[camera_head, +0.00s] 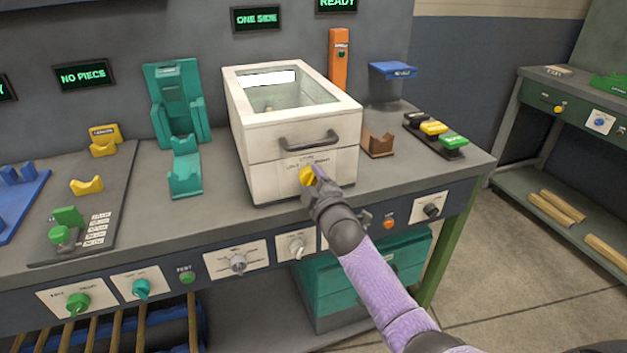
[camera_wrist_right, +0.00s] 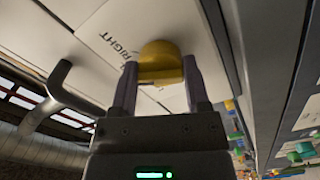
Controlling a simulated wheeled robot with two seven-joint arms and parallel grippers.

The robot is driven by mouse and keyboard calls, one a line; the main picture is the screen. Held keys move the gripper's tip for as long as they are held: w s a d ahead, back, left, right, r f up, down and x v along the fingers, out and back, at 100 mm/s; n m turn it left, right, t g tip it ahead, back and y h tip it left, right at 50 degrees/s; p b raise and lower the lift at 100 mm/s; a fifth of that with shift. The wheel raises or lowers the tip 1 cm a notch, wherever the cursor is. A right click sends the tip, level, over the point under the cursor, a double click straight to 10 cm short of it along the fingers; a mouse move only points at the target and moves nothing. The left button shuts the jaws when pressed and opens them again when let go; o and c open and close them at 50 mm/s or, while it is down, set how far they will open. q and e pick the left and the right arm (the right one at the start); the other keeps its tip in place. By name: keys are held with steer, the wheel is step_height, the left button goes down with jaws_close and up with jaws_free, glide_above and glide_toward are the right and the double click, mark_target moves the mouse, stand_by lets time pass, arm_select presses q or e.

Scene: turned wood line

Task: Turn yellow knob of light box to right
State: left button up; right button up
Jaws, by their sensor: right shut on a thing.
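The light box (camera_head: 262,172) is a white box with a glass top and a dark handle on its front, standing on the workbench. Its yellow knob (camera_head: 306,176) is on the lower front face, below the handle. My right gripper (camera_head: 317,180) reaches up to the knob from the front. In the right wrist view, the two fingers of the gripper (camera_wrist_right: 160,88) are on either side of the yellow knob (camera_wrist_right: 160,62) and shut on it. The word RIGHT is printed on the white panel beside it. My left gripper is not in view.
A teal stand (camera_head: 184,165) is left of the box. A brown holder (camera_head: 378,145) and a strip of black, yellow and green buttons (camera_head: 436,130) are to the right. Several knobs line the bench's front edge, including a grey one (camera_head: 296,247) below the box.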

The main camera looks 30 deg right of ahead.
steer(key=shift+f+m+p, duration=0.1)
steer(key=shift+m+p, duration=0.3)
steer(key=shift+m, duration=1)
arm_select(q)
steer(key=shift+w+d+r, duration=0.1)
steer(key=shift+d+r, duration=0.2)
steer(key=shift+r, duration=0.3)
arm_select(e)
steer(key=shift+m, duration=0.6)
arm_select(q)
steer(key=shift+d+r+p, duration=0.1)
steer(key=shift+p, duration=0.2)
arm_select(e)
steer(key=shift+m, duration=0.4)
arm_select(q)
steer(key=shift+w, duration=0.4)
arm_select(e)
steer(key=o, duration=1.2)
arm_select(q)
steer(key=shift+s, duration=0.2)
arm_select(e)
steer(key=shift+o, duration=0.4)
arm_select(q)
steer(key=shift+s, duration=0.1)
